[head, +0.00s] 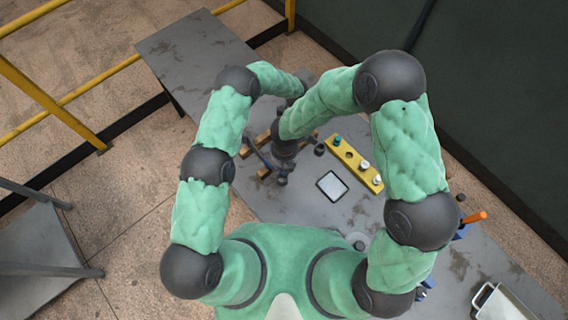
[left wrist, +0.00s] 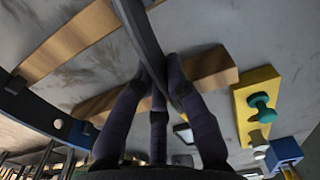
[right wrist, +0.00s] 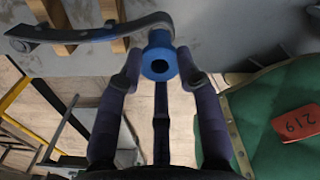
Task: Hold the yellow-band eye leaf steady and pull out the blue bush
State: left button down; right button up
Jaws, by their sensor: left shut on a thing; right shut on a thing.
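A dark curved leaf (left wrist: 150,45) crosses the left wrist view; no yellow band shows on it. My left gripper (left wrist: 167,72) is shut on this leaf. In the right wrist view, the leaf (right wrist: 85,34) runs to its eye end at the right. The blue bush (right wrist: 159,62), a flanged ring with a dark bore, is at that end. My right gripper (right wrist: 158,72) is shut on the bush, one finger on each side. I cannot tell how far the bush sits in the eye. In the head view, my right arm hides the left gripper.
Wooden blocks (left wrist: 70,42) lie under the leaf on the grey table (head: 185,50). A yellow rack (head: 352,160) holding a green bush (head: 337,141) and pale ones is to the right. A tablet-like plate (head: 332,186) lies nearby. An orange-handled tool (head: 474,217) is farther right. The table's far left is clear.

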pick_arm(q)
jog(key=shift+w+d+r, duration=0.2)
jog(key=shift+w+r, duration=0.15)
jog(key=shift+w, duration=0.15)
pick_arm(e)
jog(key=shift+r, duration=0.8)
pick_arm(q)
jog(key=c, duration=1.2)
grip_release()
jog(key=shift+f, duration=0.15)
pick_arm(e)
jog(key=shift+w, duration=0.1)
pick_arm(q)
jog(key=shift+s, duration=0.15)
jog(key=shift+r, duration=0.6)
notch_tip(320, 180, up, 11)
jog(key=shift+s+a+f, duration=0.1)
jog(key=shift+f, duration=0.1)
